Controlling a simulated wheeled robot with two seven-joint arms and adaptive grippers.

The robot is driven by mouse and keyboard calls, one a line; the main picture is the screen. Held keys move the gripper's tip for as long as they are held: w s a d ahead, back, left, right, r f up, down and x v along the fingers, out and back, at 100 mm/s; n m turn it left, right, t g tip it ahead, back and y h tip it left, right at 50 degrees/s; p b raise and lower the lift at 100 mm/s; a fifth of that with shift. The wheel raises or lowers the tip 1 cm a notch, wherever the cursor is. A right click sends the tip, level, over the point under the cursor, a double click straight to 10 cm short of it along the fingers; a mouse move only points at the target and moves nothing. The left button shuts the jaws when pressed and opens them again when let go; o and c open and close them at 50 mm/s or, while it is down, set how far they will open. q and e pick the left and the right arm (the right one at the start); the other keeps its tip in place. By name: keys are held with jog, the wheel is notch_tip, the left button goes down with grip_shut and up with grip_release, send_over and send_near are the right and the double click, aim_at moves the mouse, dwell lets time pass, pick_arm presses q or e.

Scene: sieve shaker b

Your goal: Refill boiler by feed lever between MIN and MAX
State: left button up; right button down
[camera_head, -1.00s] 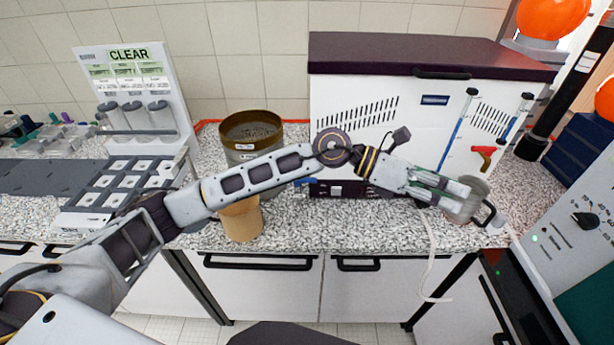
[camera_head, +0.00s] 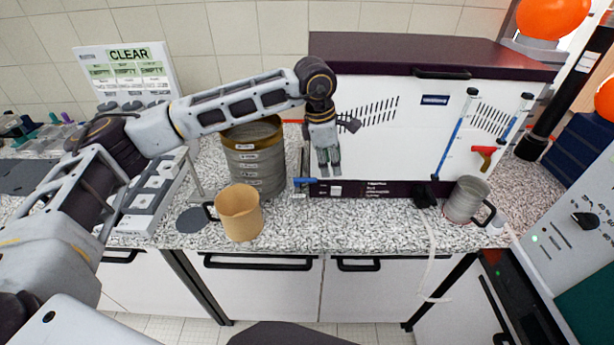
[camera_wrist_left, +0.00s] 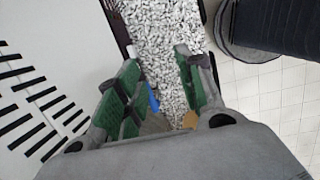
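The boiler is a white cabinet (camera_head: 385,150) with a dark purple top on the counter. Two upright tubes with blue, the left one (camera_head: 458,135) and the right one (camera_head: 515,118), are on its front. A red lever (camera_head: 484,152) sits between them. A blue lever (camera_head: 304,181) sticks out at the cabinet's lower left; blue also shows between the fingers in the left wrist view (camera_wrist_left: 153,98). My left gripper (camera_head: 329,172) points down in front of the cabinet, just right of the blue lever. Its green-padded fingers are apart and look empty. MIN and MAX marks are unreadable. My right gripper is out of view.
A grey mug (camera_head: 467,200) stands at the counter's right, near a hanging white hose (camera_head: 430,255). A tan jug (camera_head: 240,215) and a sieve stack (camera_head: 255,165) stand left of the boiler. The counter before the boiler (camera_head: 350,225) is clear.

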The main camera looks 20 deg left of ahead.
aim_at(307, 179)
pick_arm(q)
jog(key=w+a+r+y, duration=0.2)
jog(key=a, duration=0.5)
jog(key=shift+r+n+t+y, duration=0.25)
jog(key=shift+n+t+y, duration=0.05)
jog(key=shift+f, duration=0.15)
jog(key=shift+w+a+f+p, duration=0.1)
jog(key=shift+w+f+p, duration=0.35)
jog(key=shift+f, duration=1.75)
jog(key=shift+w+a+f+p, duration=0.15)
jog(key=shift+w+f+p, duration=0.35)
jog(key=shift+f, duration=1.75)
jog(key=shift+w+a+f+p, duration=0.1)
jog(key=shift+w+f+p, duration=0.35)
jog(key=shift+f, duration=1.75)
jog(key=shift+s, duration=0.15)
grip_shut()
